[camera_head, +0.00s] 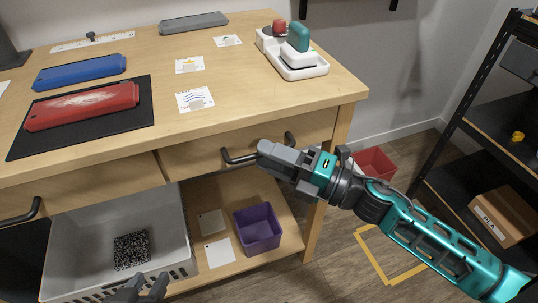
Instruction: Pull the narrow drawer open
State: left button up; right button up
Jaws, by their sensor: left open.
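The narrow drawer (195,152) is the right-hand drawer under the bench top, and its front looks flush with the bench. Its dark bar handle (238,158) crosses the front, with the middle of the bar hidden behind my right gripper. My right gripper (266,153) comes in from the right and its fingertips overlap the handle. I cannot tell whether the fingers are around the bar or just in front of it. My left gripper (143,287) is at the bottom edge, open and empty, in front of the grey bin and far from the drawer.
A wider drawer (90,205) with a dark handle (22,214) is at left. A bench leg (318,215), red bin (374,162) and black rack (455,190) are right.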

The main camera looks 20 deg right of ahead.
jog(key=shift+w+a, duration=0.25)
jog(key=shift+c, duration=0.2)
grip_shut()
dwell(0.4)
